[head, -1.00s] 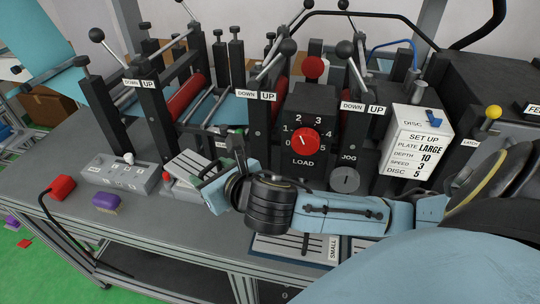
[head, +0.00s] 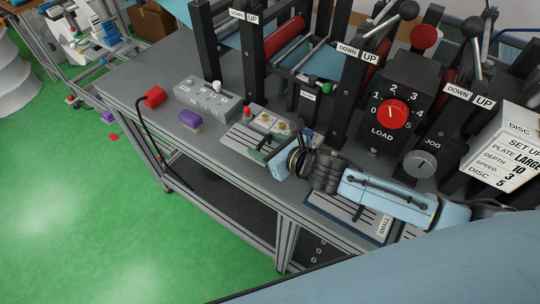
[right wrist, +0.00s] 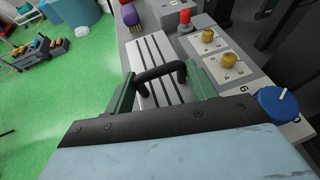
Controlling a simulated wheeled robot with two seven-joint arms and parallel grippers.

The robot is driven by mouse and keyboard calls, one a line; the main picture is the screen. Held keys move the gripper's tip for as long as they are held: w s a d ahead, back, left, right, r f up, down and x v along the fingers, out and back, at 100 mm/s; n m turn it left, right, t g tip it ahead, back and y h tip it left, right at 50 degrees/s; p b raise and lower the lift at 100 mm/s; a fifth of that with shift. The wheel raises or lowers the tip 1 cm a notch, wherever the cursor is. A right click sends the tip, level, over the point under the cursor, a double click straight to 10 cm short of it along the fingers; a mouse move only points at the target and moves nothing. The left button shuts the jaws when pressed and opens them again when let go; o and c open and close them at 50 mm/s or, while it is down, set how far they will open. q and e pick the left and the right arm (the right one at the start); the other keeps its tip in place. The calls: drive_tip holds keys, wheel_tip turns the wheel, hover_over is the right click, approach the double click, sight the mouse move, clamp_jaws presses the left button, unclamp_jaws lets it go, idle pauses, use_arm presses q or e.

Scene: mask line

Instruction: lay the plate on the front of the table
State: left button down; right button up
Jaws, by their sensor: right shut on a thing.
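The plate (head: 240,139) is a pale grey slab with dark slots, at the table's front edge in the head view. In the right wrist view the plate (right wrist: 150,52) shows its black bar handle (right wrist: 160,73) between my green fingers. My right gripper (head: 273,156) is shut on this handle; it also shows in the right wrist view (right wrist: 160,85). The plate is at or just above the grey table (head: 150,106); I cannot tell if it touches. Part of it is hidden by the gripper. My left gripper is not in view.
A plate marked SMALL (head: 340,211) lies to the right. Black machine posts rise behind.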

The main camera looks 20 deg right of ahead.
sight(267, 153)
drive_tip(key=shift+f+b, duration=0.35)
drive_tip(key=shift+f, duration=1.45)
drive_tip(key=shift+f, duration=0.15)
drive_tip(key=o, duration=1)
drive_tip(key=v, duration=1.2)
drive_tip(key=shift+d+p, duration=0.1)
drive_tip(key=shift+p, duration=0.3)
